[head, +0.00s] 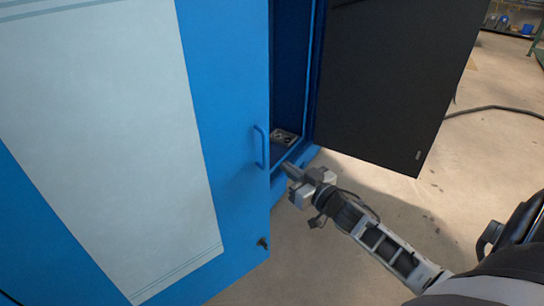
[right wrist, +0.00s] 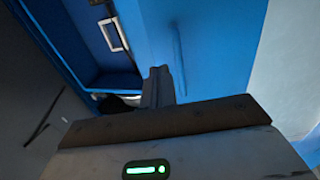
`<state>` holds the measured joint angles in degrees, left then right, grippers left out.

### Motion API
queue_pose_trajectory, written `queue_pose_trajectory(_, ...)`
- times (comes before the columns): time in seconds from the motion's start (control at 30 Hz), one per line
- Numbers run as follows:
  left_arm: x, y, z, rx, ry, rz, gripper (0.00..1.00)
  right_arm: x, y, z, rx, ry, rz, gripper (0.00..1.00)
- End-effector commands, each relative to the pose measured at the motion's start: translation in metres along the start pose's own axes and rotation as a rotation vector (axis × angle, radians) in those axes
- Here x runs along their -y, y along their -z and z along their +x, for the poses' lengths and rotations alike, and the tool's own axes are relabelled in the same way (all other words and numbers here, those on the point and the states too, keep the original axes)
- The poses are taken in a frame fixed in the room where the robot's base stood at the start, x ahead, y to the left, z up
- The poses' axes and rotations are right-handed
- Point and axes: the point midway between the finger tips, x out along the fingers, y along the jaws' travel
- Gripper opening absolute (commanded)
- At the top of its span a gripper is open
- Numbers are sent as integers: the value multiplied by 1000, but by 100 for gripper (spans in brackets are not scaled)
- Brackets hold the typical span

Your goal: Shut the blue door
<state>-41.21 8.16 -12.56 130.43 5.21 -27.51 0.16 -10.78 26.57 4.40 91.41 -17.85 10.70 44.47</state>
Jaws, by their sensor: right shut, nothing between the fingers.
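A large blue panel (head: 228,110) with a vertical blue handle (head: 262,147) fills the left of the head view. It also shows in the right wrist view (right wrist: 215,45). Right of it is an opening into the dark blue interior (head: 291,70). A dark panel (head: 395,80), looking like the inner face of an open door, stands out to the right of the opening. My right gripper (head: 288,172) is shut and empty, low before the opening, just right of and below the handle. Its fingers (right wrist: 160,85) show no clear contact. My left gripper is out of view.
A small grey fitting (head: 284,137) sits inside the opening, near its floor. A small dark knob (head: 263,243) sticks out low on the blue panel. A black hose (head: 495,108) lies on the floor at right.

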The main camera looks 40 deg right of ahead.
Motion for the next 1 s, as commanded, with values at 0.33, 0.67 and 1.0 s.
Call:
queue_pose_trajectory(0.33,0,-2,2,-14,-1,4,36,0,-1,61,0,-1,-1,0)
queue_pose_trajectory(0.67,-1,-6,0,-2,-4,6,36,0,0,72,2,0,1,0)
queue_pose_trajectory(1.0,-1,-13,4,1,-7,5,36,-6,-3,83,-1,14,-2,0)
